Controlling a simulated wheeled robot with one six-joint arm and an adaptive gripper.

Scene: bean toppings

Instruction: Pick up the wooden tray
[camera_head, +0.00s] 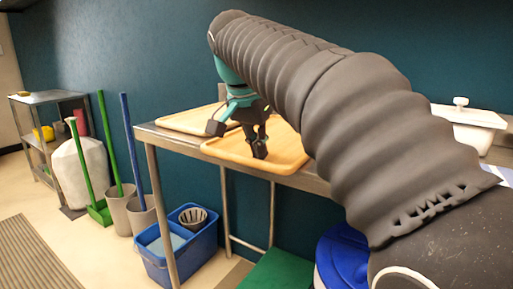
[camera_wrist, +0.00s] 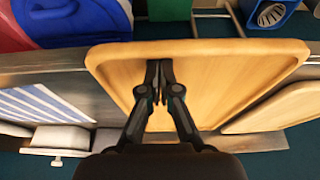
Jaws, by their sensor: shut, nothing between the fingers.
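A light wooden tray (camera_head: 287,153) with a raised rim lies on the metal table, close to its front edge. It fills the middle of the wrist view (camera_wrist: 225,85). A second wooden tray (camera_head: 183,123) lies behind it to the left and shows at the right of the wrist view (camera_wrist: 285,112). My gripper (camera_wrist: 159,70) is shut and empty, its fingertips together over the nearer tray. In the head view my gripper (camera_head: 244,132) points down at that tray. I cannot tell if the fingertips touch it.
The metal table (camera_head: 160,135) has a white lidded container (camera_head: 470,122) at right. A blue bucket (camera_head: 190,250), a green box (camera_head: 285,270) and a blue item (camera_head: 343,262) stand below. Brooms and a shelf (camera_head: 50,97) are at left. A striped cloth (camera_wrist: 45,108) shows in the wrist view.

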